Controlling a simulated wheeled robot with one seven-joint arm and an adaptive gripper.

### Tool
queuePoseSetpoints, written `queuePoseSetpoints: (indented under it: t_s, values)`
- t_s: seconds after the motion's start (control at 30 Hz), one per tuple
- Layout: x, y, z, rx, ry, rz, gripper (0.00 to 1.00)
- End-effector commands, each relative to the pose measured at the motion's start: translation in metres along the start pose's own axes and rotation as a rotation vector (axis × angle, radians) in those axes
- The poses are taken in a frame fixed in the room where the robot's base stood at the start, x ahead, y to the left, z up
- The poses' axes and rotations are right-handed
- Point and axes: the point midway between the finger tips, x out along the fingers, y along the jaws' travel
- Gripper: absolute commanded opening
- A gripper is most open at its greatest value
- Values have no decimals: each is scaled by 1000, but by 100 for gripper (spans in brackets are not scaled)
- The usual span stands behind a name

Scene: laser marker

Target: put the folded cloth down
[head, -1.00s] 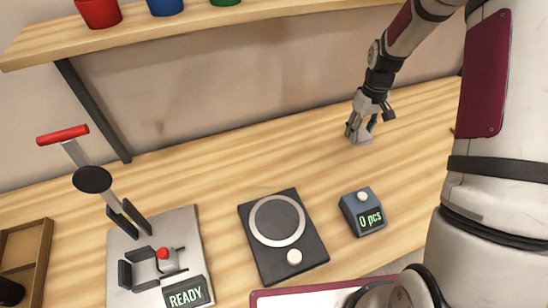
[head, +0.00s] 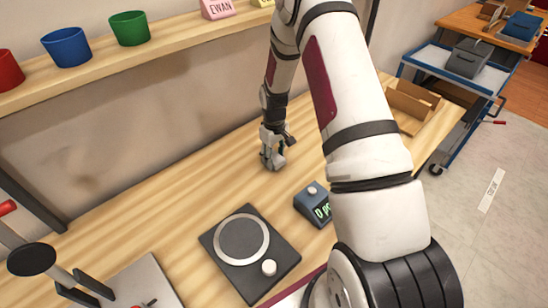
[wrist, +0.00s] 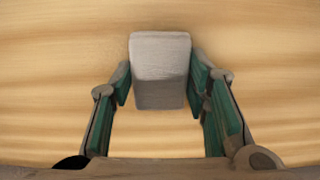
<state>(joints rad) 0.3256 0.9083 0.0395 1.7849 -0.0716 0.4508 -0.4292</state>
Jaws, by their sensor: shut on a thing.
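The folded cloth (wrist: 160,58) is a pale grey, rounded block in the wrist view. It sits between the green-padded fingertips of my gripper (wrist: 160,88), which is shut on it. In the head view my gripper (head: 273,160) points down, low at the back of the wooden bench (head: 170,200). The cloth is hard to pick out there, and I cannot tell whether it touches the bench top.
A dark scale with a round plate (head: 241,240) and a counter box (head: 313,204) stand in front of my gripper. A cardboard box (head: 408,108) is at the right end. Bare wood surrounds the cloth. A shelf with cups (head: 66,47) hangs above left.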

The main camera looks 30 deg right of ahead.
Motion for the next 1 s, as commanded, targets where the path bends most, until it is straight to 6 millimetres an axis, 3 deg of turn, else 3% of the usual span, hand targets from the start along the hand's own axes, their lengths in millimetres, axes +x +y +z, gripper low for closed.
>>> queuePoseSetpoints:
  t_s: [0.43,0.47,0.53,0.87,1.0]
  values:
    - [11,0,0,0,1,0,7]
    - [11,0,0,0,1,0,47]
    - [11,0,0,0,1,0,62]
    - [9,0,0,0,1,0,62]
    - [-1,0,-1,0,2,1,62]
